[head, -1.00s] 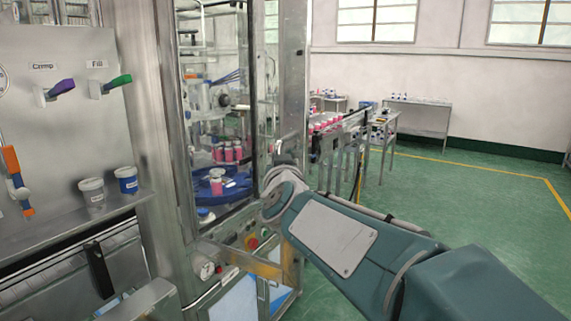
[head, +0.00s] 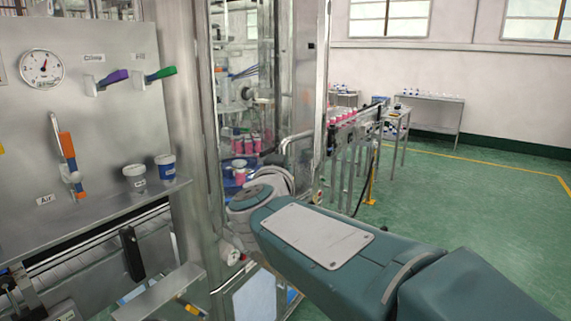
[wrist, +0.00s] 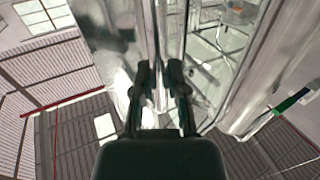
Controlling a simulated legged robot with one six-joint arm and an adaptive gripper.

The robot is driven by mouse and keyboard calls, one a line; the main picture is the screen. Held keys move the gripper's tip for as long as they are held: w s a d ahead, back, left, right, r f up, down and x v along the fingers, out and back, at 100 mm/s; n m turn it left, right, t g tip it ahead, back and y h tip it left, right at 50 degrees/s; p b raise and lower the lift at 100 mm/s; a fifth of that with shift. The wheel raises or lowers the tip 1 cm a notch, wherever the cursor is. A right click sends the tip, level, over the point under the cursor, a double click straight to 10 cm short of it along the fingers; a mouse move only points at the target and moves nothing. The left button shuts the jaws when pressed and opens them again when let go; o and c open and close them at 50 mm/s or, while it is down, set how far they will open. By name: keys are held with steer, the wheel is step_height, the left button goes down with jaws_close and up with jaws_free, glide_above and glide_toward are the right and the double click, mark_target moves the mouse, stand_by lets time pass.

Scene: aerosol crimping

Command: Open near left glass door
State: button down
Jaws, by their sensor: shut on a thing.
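The near left glass door (head: 240,75) of the machine is a tall, dark-edged pane in the head view, left of my arm. In the wrist view, my gripper (wrist: 161,70) has its two dark fingers on either side of a narrow vertical metal bar at the door, taken as the door handle (wrist: 160,40). It is shut on that bar. In the head view my forearm and wrist hide the fingers and the lower door. I cannot tell exactly how far the door stands from its frame.
A metal post (head: 311,100) stands right of the door. A panel (head: 85,120) with a gauge, coloured levers and a shelf with two cups (head: 150,173) is at left. Pink-topped cans show behind the glass. A conveyor (head: 355,130) stands beyond; green floor (head: 470,230) at right is clear.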

steer(key=shift+r, duration=0.15)
steer(key=c, duration=0.7)
jaws_free()
steer(key=shift+o, duration=0.3)
steer(key=shift+a, duration=0.1)
steer(key=shift+s, duration=0.1)
steer(key=v, duration=1.1)
steer(key=shift+s+a, duration=0.2)
steer(key=shift+s, duration=0.15)
